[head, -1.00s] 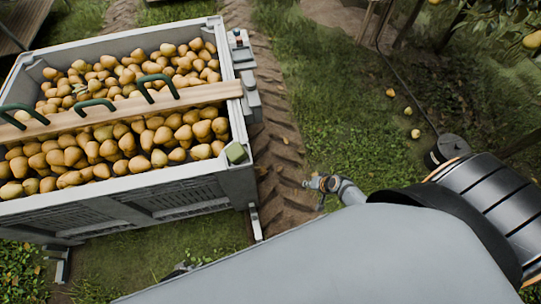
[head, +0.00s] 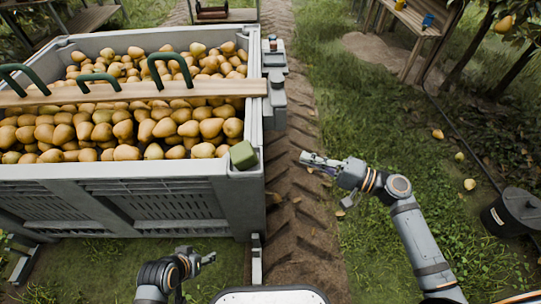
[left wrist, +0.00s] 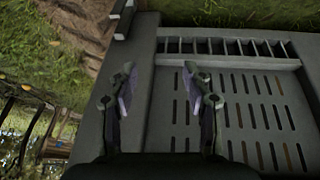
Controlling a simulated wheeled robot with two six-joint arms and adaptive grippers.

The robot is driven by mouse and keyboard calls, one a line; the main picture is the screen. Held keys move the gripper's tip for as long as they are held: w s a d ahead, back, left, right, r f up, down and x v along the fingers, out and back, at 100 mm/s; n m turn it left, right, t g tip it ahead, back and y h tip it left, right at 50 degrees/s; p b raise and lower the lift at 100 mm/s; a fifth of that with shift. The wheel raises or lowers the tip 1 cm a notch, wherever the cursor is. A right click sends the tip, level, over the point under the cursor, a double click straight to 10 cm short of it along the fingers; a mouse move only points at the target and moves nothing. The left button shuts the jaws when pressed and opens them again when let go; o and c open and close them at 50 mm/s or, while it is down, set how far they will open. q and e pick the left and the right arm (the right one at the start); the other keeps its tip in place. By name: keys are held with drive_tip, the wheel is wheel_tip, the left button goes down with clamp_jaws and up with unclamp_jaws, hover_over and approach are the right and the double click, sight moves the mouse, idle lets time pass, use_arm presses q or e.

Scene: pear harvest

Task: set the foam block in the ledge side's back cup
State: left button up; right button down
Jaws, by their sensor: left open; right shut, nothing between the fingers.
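The green foam block (head: 243,154) sits on the near right corner of the grey pear crate (head: 195,200). Grey box-like fittings (head: 276,92) line the crate's right side; I cannot make out a cup opening in them. My left gripper (head: 211,258) is open and empty, low in front of the crate. In the left wrist view its two fingers (left wrist: 161,88) are spread before the slotted crate wall (left wrist: 255,120). My right gripper (head: 304,157) is shut and empty over the dirt track, to the right of the block and apart from it.
The crate is full of pears (head: 150,125). A wooden plank (head: 215,90) with green handles (head: 165,68) lies across it. A dark bucket (head: 515,212) stands at the right, with several fallen pears nearby. A wooden bench (head: 412,25) is at the back right.

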sight(256, 155)
use_arm(q)
drive_tip(key=w+t, duration=0.1)
drive_tip(key=w+t+b, duration=0.1)
drive_tip(key=w, duration=0.1)
drive_tip(key=shift+r, duration=0.3)
use_arm(e)
drive_tip(key=s+a+x, duration=0.1)
drive_tip(key=s+x, duration=0.1)
drive_tip(key=x, duration=0.9)
drive_tip(key=shift+s+a, duration=0.15)
drive_tip(key=shift+s+a+r+p, duration=0.1)
drive_tip(key=shift+s+a+p, duration=0.25)
drive_tip(key=shift+s+a, duration=0.25)
use_arm(q)
drive_tip(key=s, duration=0.1)
drive_tip(key=s+g, duration=0.1)
drive_tip(key=s+f, duration=0.1)
drive_tip(key=shift+s+a+g, duration=0.2)
drive_tip(key=shift+a+g, duration=0.1)
drive_tip(key=shift+a, duration=0.05)
use_arm(e)
drive_tip(key=shift+w+a, duration=0.1)
drive_tip(key=shift+a, duration=0.05)
